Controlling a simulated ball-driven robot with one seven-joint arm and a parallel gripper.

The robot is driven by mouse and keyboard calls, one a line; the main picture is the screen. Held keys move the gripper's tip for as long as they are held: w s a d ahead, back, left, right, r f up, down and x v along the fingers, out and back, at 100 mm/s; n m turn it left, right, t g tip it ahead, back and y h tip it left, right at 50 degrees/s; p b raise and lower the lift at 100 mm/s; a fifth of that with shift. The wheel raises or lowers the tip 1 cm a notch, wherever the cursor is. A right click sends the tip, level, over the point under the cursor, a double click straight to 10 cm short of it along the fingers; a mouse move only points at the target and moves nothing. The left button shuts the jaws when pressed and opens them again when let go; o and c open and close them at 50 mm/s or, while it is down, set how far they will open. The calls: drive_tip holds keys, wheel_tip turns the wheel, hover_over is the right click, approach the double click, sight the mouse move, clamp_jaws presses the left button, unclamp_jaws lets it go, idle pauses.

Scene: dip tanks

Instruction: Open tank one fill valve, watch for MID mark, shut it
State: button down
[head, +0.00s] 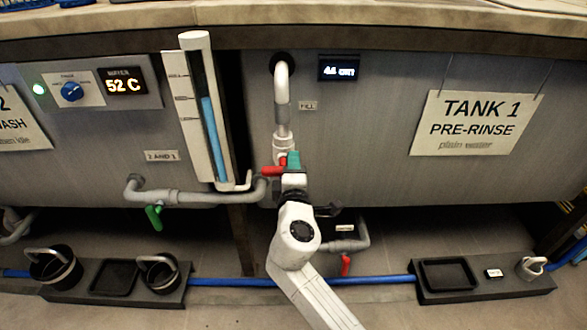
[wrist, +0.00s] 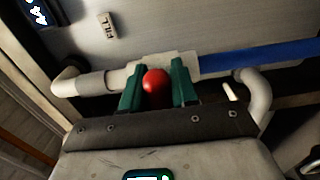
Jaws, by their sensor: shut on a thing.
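The tank one fill valve has a red handle (head: 273,170) on the grey fill pipe (head: 282,112), under the FILL label (head: 308,105). The handle points left in the head view, across the upright pipe. My gripper (head: 291,161) is at the valve. In the wrist view its green fingers stand either side of the red handle end (wrist: 155,82), shut on it. The sight gauge (head: 192,110) shows a blue column (head: 213,140) with its top close to the middle mark. The mark lettering is too small to read. My arm hides part of the valve.
A small display (head: 339,68) reads about 44 cm. The Tank 1 pre-rinse sign (head: 473,123) hangs to the right. A green-handled valve (head: 154,217) and another red-handled valve (head: 346,264) sit lower. A blue hose (head: 232,282) crosses below, between low trays with black containers.

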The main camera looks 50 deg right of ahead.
drive_tip(key=shift+f, duration=0.15)
drive_tip(key=c, duration=1)
unclamp_jaws()
drive_tip(key=shift+o, duration=0.2)
drive_tip(key=v, duration=1)
drive_tip(key=shift+s+a+p, duration=0.3)
drive_tip(key=shift+p, duration=0.1)
